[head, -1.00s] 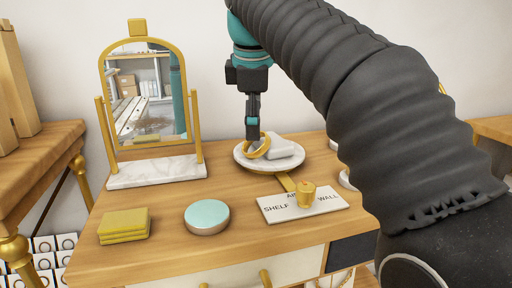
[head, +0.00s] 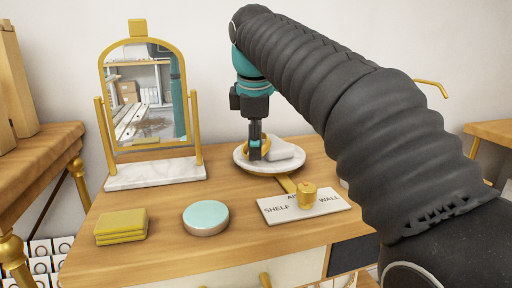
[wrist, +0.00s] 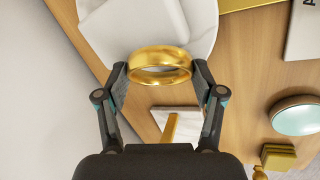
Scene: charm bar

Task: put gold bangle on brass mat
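The gold bangle (head: 266,142) stands tilted on the round marble plate (head: 244,165), beside a pale block (head: 285,150). In the wrist view the bangle (wrist: 160,58) lies between my fingertips. My gripper (head: 255,152) points down over the plate. Its fingers (wrist: 160,72) are spread on either side of the bangle, close to its edges; I cannot tell if they touch it. A flat brass strip (head: 287,183), which may be the brass mat, lies between the plate and a lettered white card (head: 275,208). Part of the strip is hidden.
A teal-topped round tin (head: 206,216) and a yellow stack (head: 122,226) are at the front. A gold-framed mirror (head: 145,95) on a marble base stands back left. Bare wood lies between the mirror and the tin.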

